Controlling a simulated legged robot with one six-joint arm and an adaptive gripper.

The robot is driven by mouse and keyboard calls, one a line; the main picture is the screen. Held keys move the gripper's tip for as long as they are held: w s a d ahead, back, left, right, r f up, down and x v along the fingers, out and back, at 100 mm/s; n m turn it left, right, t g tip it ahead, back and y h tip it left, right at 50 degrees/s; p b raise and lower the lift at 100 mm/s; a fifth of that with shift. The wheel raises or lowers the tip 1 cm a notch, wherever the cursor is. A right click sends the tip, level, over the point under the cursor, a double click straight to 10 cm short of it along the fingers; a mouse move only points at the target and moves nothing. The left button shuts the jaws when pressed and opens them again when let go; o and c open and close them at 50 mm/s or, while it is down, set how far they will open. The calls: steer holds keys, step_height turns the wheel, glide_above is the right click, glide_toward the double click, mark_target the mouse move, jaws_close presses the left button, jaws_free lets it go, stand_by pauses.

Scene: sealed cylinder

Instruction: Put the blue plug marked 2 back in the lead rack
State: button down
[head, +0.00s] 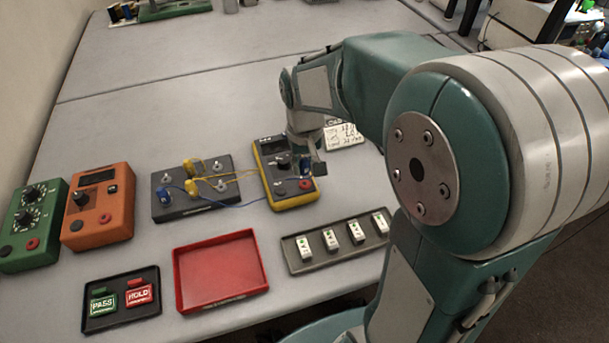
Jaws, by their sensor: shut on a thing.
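The black lead rack (167,212) lies left of centre on the table, with metal posts on top. A blue plug (191,186) and yellow plugs (189,166) are on it. A blue lead (237,206) runs from the rack towards the yellow meter (291,200). My gripper (306,172) points down over the right side of the meter and is shut on a small blue piece, apparently a blue plug (304,166). The gripper's fingers partly hide it. I cannot read its number, or tell whether it touches a meter socket.
An orange box (98,205) and a green box (33,226) stand left of the rack. In front are a PASS/HOLD tray (121,322), an empty red tray (221,270) and a dark tray (334,263) with several white blocks. A white card (342,135) lies behind the meter.

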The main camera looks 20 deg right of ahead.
steer(key=shift+r, duration=1.1)
steer(key=shift+w, duration=0.15)
